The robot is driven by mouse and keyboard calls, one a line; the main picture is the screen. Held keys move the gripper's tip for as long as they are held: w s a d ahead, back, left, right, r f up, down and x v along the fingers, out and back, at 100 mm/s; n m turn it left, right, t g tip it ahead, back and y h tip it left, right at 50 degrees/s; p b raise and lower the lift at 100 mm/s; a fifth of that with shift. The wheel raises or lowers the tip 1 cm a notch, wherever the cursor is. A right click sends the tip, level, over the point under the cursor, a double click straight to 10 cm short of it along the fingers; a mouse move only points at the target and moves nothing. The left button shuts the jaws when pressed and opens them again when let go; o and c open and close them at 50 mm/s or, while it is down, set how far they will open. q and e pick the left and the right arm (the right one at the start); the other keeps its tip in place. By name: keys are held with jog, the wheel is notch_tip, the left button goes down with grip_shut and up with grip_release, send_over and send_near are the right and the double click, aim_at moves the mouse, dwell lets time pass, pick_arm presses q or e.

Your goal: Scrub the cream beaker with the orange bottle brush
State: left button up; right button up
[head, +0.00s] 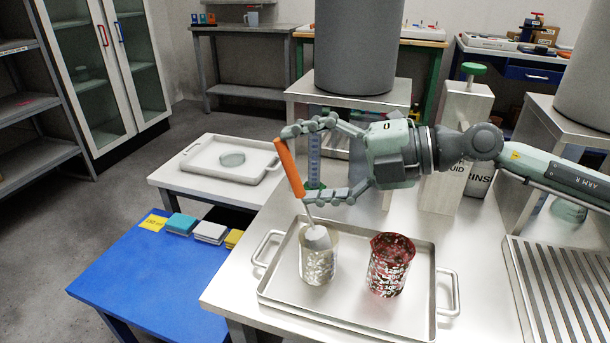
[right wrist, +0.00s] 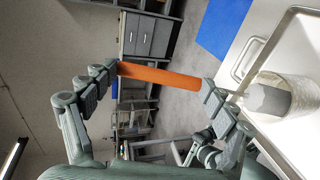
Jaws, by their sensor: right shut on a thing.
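The orange bottle brush has an orange handle (head: 290,168), a thin pale stem and a grey head (head: 318,238). My right gripper (head: 296,165) is shut on the handle, with one finger near each end of it. The handle also shows between the fingers in the right wrist view (right wrist: 160,75). The brush leans, and its head sits in the mouth of the cream beaker (head: 318,267); the lower part of the head is hidden by the beaker's wall. The beaker stands upright and has pale patches on its side. My left gripper is not in view.
A red patterned beaker (head: 387,268) stands right of the cream one on the same metal tray (head: 350,317). A blue table (head: 150,265) with several sponges is at left. A pale tray (head: 210,172) holds a glass dish behind. A ribbed drainer (head: 560,290) is at right.

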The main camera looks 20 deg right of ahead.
notch_tip(320, 180, up, 10)
jog(key=shift+f, duration=0.25)
dwell(0.6)
jog(key=shift+s+f, duration=0.1)
dwell(1.1)
